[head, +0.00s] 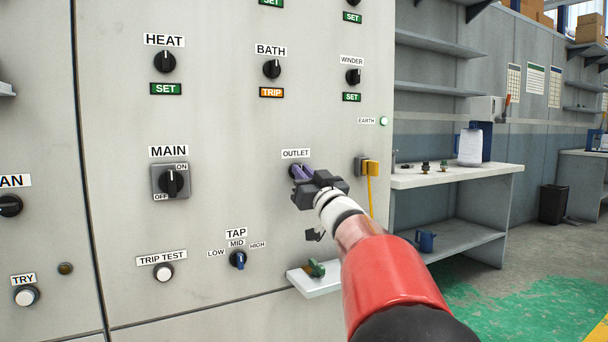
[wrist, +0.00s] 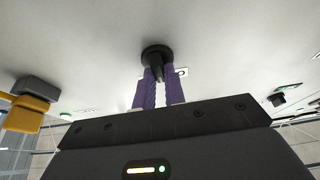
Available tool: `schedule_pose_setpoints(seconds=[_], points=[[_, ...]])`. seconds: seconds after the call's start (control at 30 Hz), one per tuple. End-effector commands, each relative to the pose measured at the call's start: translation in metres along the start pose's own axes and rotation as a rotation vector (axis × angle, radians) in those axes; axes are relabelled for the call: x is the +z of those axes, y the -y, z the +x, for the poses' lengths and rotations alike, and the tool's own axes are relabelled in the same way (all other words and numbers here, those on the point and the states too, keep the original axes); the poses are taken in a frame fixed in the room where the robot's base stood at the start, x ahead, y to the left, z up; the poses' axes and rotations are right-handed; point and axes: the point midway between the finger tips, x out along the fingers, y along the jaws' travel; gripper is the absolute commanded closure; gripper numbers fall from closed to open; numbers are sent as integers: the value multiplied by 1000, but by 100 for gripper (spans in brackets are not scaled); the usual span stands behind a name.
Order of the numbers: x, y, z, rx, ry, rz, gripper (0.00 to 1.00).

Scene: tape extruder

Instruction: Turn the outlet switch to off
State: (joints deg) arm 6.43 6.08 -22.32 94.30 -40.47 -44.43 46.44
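The OUTLET label (head: 295,154) is on the grey panel, and the black outlet switch (head: 291,173) sits just below it, mostly hidden by my gripper in the head view. In the wrist view the round black outlet switch (wrist: 157,53) is straight ahead, with its raised handle between my purple fingertips. My gripper (head: 302,172) is at the panel with its fingers close together on both sides of the handle; it also shows in the wrist view (wrist: 160,78). The fingers appear to touch the handle. The switch's pointer and ON/OFF marks cannot be read.
The MAIN switch (head: 172,182) is to the left, the TAP knob (head: 238,259) below left, and the BATH knob (head: 271,69) above. A yellow padlock-like part (head: 371,168) juts out to the right. A small shelf (head: 316,281) sticks out below my arm.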

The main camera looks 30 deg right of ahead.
Motion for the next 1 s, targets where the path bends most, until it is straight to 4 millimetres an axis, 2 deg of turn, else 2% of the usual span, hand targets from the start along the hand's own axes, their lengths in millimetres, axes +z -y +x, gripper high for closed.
schedule_pose_setpoints(seconds=[0.47, 0.67, 1.0], points=[[0, -1, 0, -19, 0, -47, 100], [1, -1, 0, -64, 2, -158, 100], [0, -2, 0, -183, 2, -445, 100]])
